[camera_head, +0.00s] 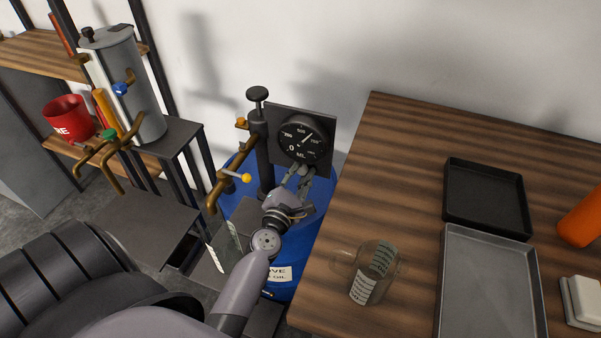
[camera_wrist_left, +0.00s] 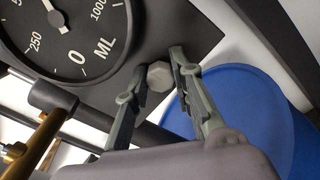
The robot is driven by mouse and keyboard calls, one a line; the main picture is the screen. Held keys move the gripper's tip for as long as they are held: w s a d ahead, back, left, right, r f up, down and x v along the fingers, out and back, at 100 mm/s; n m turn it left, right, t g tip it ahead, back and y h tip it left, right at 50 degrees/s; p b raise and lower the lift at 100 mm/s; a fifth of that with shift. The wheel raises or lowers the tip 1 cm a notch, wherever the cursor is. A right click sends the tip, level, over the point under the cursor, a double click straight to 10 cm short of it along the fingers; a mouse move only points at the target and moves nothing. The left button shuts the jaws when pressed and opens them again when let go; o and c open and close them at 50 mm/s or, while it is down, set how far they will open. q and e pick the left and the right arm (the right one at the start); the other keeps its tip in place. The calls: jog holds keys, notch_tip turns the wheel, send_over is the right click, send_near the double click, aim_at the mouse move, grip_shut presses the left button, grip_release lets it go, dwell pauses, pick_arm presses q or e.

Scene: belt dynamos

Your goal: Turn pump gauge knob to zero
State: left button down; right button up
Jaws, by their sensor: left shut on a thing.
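The pump (camera_head: 257,145) is a dark column on a blue drum (camera_head: 233,200). Its round black gauge (camera_head: 302,139) is marked in ML, with a white needle pointing up and right, near 500 to 750. In the left wrist view the gauge (camera_wrist_left: 62,30) shows its 0, 250 and 1000 marks. A small grey faceted gauge knob (camera_wrist_left: 158,76) sits below the dial's rim. My left gripper (camera_head: 298,171) is shut on it, with a finger on each side in the left wrist view (camera_wrist_left: 162,68). In the head view the gripper hides the knob. My right gripper is out of view.
A clear measuring vessel (camera_head: 227,248) stands below the brass spout (camera_head: 214,192). The wooden table (camera_head: 400,150) at right holds a glass jug (camera_head: 375,270), a black tray (camera_head: 487,198) and a grey tray (camera_head: 490,285).

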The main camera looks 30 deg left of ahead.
pick_arm(q)
jog(key=m+p, duration=0.1)
jog(key=m, duration=0.3)
jog(key=shift+d+r, duration=0.1)
jog(key=m+p, duration=0.2)
jog(key=m, duration=0.2)
jog(key=shift+m, duration=0.4)
jog(key=m+p, duration=0.2)
jog(key=m, duration=0.3)
jog(key=shift+p, duration=0.4)
jog(key=shift+f+m+p, duration=0.2)
jog(key=shift+m+p, duration=0.45)
jog(key=shift+m, duration=1.15)
jog(key=shift+f, duration=0.1)
jog(key=c, duration=1.4)
grip_release()
jog(key=shift+o, duration=0.2)
